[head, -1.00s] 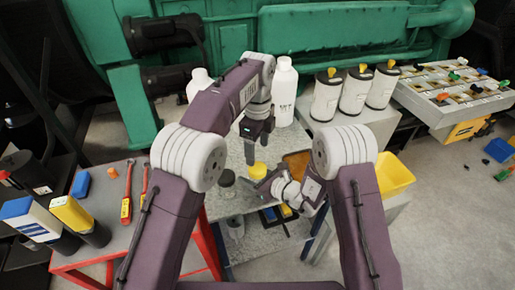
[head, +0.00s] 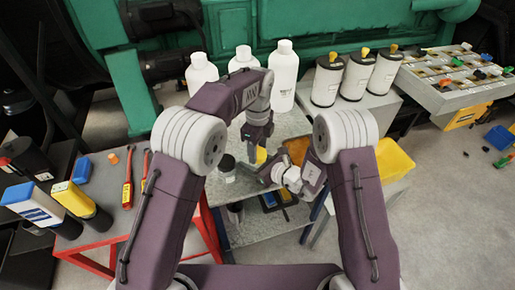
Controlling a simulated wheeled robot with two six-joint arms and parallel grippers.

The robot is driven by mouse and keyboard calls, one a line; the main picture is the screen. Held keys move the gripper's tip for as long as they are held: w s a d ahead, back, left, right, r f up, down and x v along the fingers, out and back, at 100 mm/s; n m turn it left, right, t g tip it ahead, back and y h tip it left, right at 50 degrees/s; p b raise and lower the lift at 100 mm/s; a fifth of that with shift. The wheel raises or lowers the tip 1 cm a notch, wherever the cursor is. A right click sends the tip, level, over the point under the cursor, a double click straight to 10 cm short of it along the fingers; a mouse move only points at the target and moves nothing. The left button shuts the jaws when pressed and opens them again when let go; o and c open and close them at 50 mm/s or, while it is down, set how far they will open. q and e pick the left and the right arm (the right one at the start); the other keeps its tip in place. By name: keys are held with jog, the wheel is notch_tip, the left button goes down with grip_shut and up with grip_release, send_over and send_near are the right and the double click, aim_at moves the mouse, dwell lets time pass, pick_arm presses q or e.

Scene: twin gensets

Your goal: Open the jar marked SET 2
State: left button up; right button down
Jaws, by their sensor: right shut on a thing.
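A jar with a yellow lid (head: 261,155) stands on the grey bench, partly hidden by my grippers. A jar with a dark lid (head: 227,164) stands to its left. No SET marking is readable on either jar. My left gripper (head: 255,150) points down at the yellow lid, with a finger beside it; whether it touches or grips the lid is hidden. My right gripper (head: 266,173) reaches in from the right, low at the yellow-lidded jar, and is shut on what appears to be its body.
Three white bottles (head: 284,78) stand behind. Three white canisters (head: 327,80) stand on the right, near a parts tray (head: 455,72). A yellow bin (head: 394,160) is at the right. A red-framed table (head: 110,190) with tools is at the left.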

pick_arm(q)
grip_shut()
jog(key=n, duration=0.6)
jog(key=shift+n, duration=0.4)
jog(key=o, duration=1.5)
grip_release()
notch_tip(320, 180, up, 4)
jog(key=shift+r, duration=0.25)
jog(key=shift+c, duration=0.9)
notch_tip(320, 180, up, 4)
jog(key=shift+f+m, duration=0.2)
jog(key=shift+m, duration=1)
notch_tip(320, 180, down, 8)
jog(key=shift+f, duration=0.1)
